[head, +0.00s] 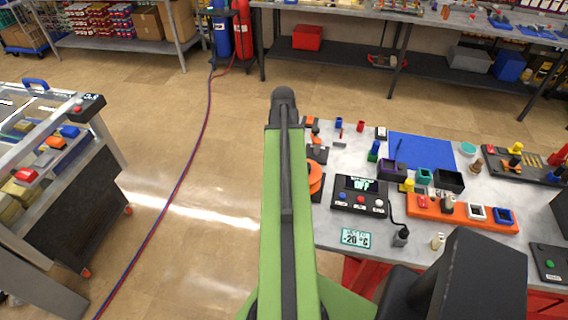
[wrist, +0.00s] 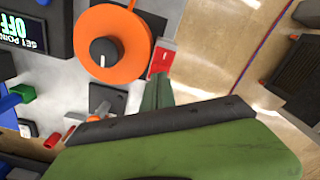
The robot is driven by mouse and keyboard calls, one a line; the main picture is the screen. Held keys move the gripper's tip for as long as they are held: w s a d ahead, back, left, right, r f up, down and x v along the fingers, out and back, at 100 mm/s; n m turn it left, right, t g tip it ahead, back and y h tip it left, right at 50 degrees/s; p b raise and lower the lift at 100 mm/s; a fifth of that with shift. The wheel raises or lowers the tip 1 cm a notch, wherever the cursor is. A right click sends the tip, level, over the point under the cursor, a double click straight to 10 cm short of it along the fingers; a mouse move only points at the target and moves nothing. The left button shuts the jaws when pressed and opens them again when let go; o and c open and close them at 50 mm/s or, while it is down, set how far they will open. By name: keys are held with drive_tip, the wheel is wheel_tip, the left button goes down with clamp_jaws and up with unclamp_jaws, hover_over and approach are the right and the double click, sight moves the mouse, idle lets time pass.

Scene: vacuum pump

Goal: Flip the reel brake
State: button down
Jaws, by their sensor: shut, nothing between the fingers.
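In the wrist view, the orange reel (wrist: 113,43) has a black centre knob with a white mark. A small red part with a pale face (wrist: 162,57) sits at the reel's lower right edge and looks like the reel brake. My gripper (wrist: 157,90) is shut and empty, its tips just below this red part. I cannot tell if they touch. In the head view, the orange reel (head: 316,179) shows at the table's left edge, partly hidden by my arm. My gripper and the red part are hidden there.
A control box (head: 360,195) reading OFF stands right of the reel; it also shows in the wrist view (wrist: 32,32). A grey switch plate (wrist: 106,99) with an orange piece lies near my gripper. Open floor (head: 190,180) lies left of the table, with a cart (head: 75,200) beyond.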

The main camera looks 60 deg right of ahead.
drive_tip(key=shift+f+b, duration=0.35)
drive_tip(key=shift+f, duration=0.05)
wheel_tip(320, 180, up, 7)
drive_tip(key=p, duration=0.7)
drive_tip(key=shift+r, duration=0.15)
